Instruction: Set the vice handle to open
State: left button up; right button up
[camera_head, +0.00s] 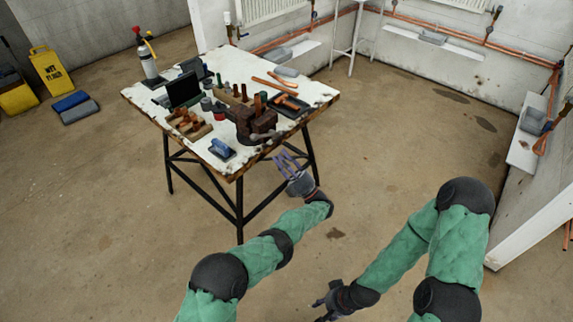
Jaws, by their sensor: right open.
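The brown vice (250,119) stands at the near right edge of the worktable (222,166). Its pale handle (264,136) shows low on the vice's front, slanting beside the table edge; its exact setting is too small to tell. My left gripper (289,157) is open and empty, just off the table edge, a little below and to the right of the handle, apart from it in the picture. My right gripper (321,306) is open and empty, low over the floor at the bottom of the picture, far from the vice.
The table also holds a dark tray (303,101), a blue-handled tool (221,149), a wooden rack (189,124) and a dark screen (184,90). Radiators and copper pipes line the walls. The floor right of the table is clear.

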pick_arm(q)
jog(key=shift+v, duration=1.15)
